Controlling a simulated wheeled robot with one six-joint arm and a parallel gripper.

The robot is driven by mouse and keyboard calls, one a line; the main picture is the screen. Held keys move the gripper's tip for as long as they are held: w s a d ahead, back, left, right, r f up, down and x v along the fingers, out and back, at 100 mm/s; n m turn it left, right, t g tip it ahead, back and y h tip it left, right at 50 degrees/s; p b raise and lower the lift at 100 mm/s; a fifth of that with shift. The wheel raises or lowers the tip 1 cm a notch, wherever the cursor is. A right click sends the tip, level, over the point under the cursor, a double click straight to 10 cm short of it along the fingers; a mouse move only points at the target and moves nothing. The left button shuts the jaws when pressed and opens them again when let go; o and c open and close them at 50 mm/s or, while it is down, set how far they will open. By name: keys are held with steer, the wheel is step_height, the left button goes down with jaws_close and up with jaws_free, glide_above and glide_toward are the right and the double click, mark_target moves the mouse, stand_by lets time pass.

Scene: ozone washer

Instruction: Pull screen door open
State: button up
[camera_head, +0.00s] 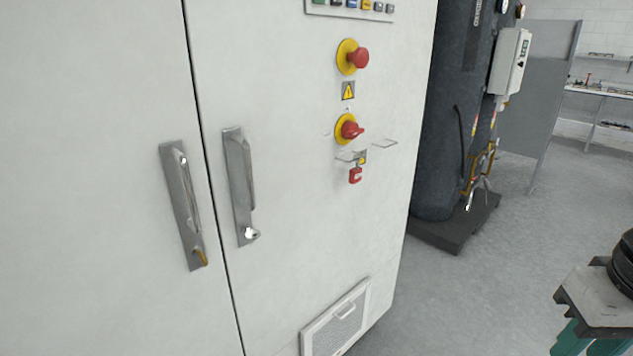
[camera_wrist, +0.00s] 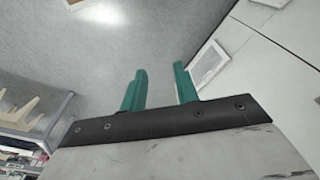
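The screen door (camera_head: 335,326) is a small white-framed panel with a grey screen, low on the front of the white cabinet. A small pale handle (camera_head: 346,311) sits on its upper part. It appears closed, and its lower edge is cut off in the head view. In the wrist view the screen door (camera_wrist: 205,68) shows just beyond the right fingertip, partly hidden by it. My gripper (camera_head: 588,347) is at the lower right, apart from the cabinet. In the wrist view my gripper (camera_wrist: 158,69) has its two green fingers spread with nothing between them.
The white cabinet (camera_head: 290,200) has two long metal handles (camera_head: 182,205) (camera_head: 240,187) and red knobs (camera_head: 358,58). A dark tank (camera_head: 440,130) stands behind it on a base. Grey floor (camera_head: 470,300) is clear between cabinet and gripper. Shelving (camera_wrist: 40,125) shows at left in the wrist view.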

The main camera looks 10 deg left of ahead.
mark_target(252, 179)
steer(key=w+a+f+n+t+y, duration=0.1)
steer(key=w+a+f+n+t, duration=0.2)
steer(key=w+a, duration=0.65)
steer(key=w+a+f+n+t+y, duration=0.15)
steer(key=w+a+f+n, duration=0.25)
steer(key=w+a, duration=0.55)
steer(key=w+a+r+n+t+y, duration=0.1)
steer(key=a+r+y, duration=0.3)
steer(key=a, duration=0.4)
steer(key=w+a+r+n+t+y, duration=0.1)
steer(key=w+a+r+n+y, duration=0.1)
steer(key=a, duration=0.7)
steer(key=w+a+r+n+t+y, duration=0.1)
steer(key=w+a+r+n+y, duration=0.1)
steer(key=w+a+r+y, duration=0.2)
steer(key=shift+a+r+y, duration=0.45)
steer(key=shift+a+y, duration=0.1)
steer(key=shift+a, duration=0.2)
steer(key=shift+a+r+y, duration=0.5)
steer(key=shift+a+y, duration=0.05)
steer(key=shift+a, duration=0.2)
steer(key=shift+a+r+y, duration=0.45)
steer(key=shift+a+y, duration=0.1)
steer(key=shift+a, duration=0.2)
steer(key=shift+s, duration=0.1)
